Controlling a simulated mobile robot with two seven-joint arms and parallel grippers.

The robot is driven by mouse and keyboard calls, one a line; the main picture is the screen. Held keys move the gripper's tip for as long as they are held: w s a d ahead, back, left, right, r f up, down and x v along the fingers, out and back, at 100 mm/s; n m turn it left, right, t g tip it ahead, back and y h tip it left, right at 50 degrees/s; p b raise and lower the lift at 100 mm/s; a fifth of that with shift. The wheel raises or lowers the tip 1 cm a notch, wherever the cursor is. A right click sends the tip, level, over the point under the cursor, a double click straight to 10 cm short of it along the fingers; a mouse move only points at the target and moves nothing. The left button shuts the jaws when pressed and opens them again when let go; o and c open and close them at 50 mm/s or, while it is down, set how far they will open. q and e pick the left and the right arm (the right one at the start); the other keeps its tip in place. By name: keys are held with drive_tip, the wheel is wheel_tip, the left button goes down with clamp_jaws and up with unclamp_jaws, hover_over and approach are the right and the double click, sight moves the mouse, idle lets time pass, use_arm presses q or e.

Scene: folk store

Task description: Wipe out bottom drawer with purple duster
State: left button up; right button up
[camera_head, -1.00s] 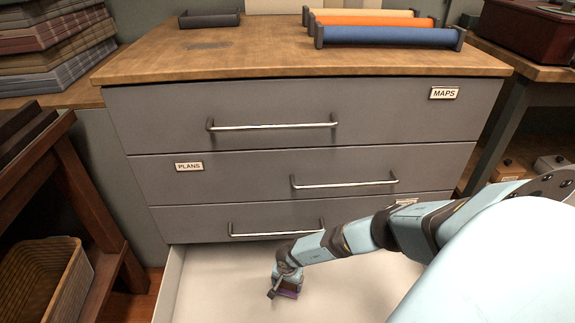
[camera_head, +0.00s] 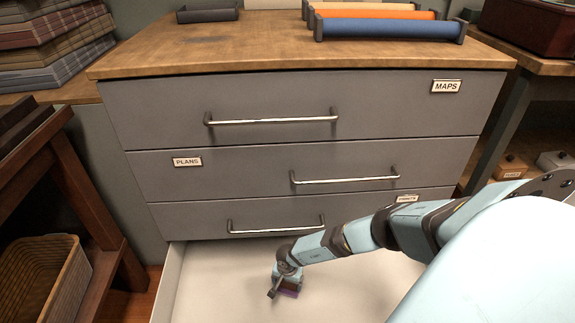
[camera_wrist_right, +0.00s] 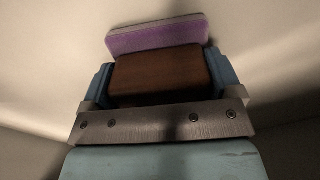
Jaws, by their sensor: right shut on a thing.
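The bottom drawer (camera_head: 215,275) is pulled out below the grey cabinet front, and its pale inside floor shows no objects apart from the duster. My right gripper (camera_head: 286,283) reaches down into the drawer and is shut on the purple duster (camera_head: 289,293). In the right wrist view the duster's brown wooden block (camera_wrist_right: 160,76) sits between the two blue fingers, with its purple pad (camera_wrist_right: 157,35) beyond. The pad is at or close to the drawer floor; I cannot tell whether it touches. My left gripper is not in view.
The cabinet (camera_head: 300,150) has three closed drawer fronts with metal handles above the open drawer. Fabric rolls (camera_head: 390,30) and a dark tray (camera_head: 208,14) lie on its wooden top. A wooden stand (camera_head: 85,190) and a wicker basket (camera_head: 45,275) are at the left.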

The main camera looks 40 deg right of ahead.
sight(304, 287)
drive_tip(key=shift+s+d+f+p, duration=0.1)
drive_tip(key=shift+s+d+p, duration=0.05)
drive_tip(key=shift+s+d, duration=1.2)
drive_tip(key=shift+s+d+f+p, duration=0.1)
drive_tip(key=shift+s+d+p, duration=0.05)
drive_tip(key=shift+s+d, duration=1.15)
drive_tip(key=shift+w+d+f, duration=0.1)
drive_tip(key=shift+w+d, duration=0.1)
drive_tip(key=shift+w, duration=0.05)
drive_tip(key=shift+w+a+b, duration=0.3)
drive_tip(key=shift+w+a, duration=0.2)
drive_tip(key=shift+a, duration=0.15)
drive_tip(key=shift+w+a, duration=0.65)
drive_tip(key=shift+a, duration=0.15)
drive_tip(key=shift+w+a, duration=0.15)
drive_tip(key=shift+w, duration=0.05)
drive_tip(key=shift+w+a+b, duration=0.55)
drive_tip(key=shift+w+a, duration=0.55)
drive_tip(key=shift+a, duration=0.15)
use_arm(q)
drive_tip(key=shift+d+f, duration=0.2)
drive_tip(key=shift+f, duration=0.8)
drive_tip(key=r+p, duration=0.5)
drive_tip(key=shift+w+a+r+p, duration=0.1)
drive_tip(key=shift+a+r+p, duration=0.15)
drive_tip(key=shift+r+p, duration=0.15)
use_arm(e)
wheel_tip(304, 287, up, 7)
drive_tip(key=shift+f, duration=0.1)
